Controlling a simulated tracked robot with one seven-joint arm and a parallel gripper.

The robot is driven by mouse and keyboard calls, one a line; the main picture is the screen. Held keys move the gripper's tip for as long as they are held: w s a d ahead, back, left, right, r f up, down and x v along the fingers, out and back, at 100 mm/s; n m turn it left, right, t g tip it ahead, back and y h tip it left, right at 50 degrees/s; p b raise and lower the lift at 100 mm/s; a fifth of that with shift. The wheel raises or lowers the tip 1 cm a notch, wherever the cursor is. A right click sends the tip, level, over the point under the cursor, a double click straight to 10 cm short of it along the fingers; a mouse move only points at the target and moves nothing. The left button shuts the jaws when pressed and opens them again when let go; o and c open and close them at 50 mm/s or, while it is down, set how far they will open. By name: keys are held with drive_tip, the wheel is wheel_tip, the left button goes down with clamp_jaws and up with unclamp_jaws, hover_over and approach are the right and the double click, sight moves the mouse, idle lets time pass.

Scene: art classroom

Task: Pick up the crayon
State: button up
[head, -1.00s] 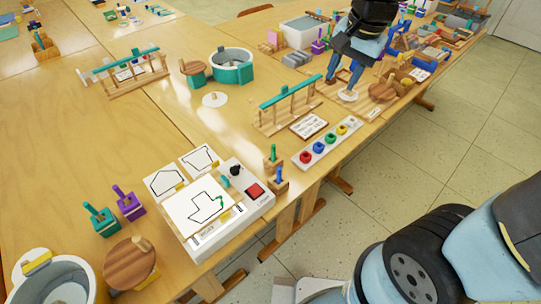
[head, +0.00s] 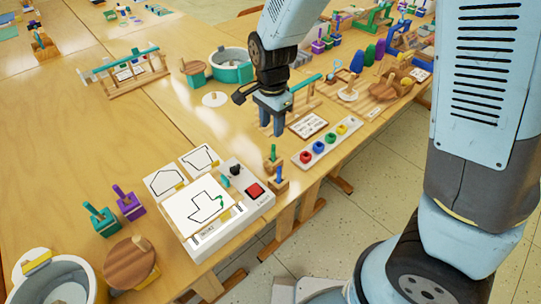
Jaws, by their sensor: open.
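Several crayon-like sticks show, and I cannot tell which one the task means. A green stick (head: 273,152) and a blue stick (head: 278,174) stand upright in small wooden blocks to the right of the drawing device. A teal stick in a teal block (head: 101,218) and a purple stick in a purple block (head: 128,203) stand to its left. A small green piece (head: 220,202) is on the white drawing sheet (head: 188,215). My gripper (head: 272,130) points down, open and empty, above and behind the green stick, apart from it.
The drawing device has a red button (head: 255,190). A white tray with coloured rings (head: 327,144) lies right of the blocks, near the table edge. A wooden rack is partly behind my gripper. A round wooden lid (head: 130,262) and a tub (head: 60,285) stand at front left.

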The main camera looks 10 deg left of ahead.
sight(273, 145)
wheel_tip(273, 145, down, 5)
drive_tip(key=shift+f, duration=0.2)
drive_tip(key=shift+d+f, duration=0.15)
drive_tip(key=shift+f, duration=1.2)
drive_tip(key=shift+d+f, duration=0.1)
drive_tip(key=shift+f, duration=1.25)
clamp_jaws()
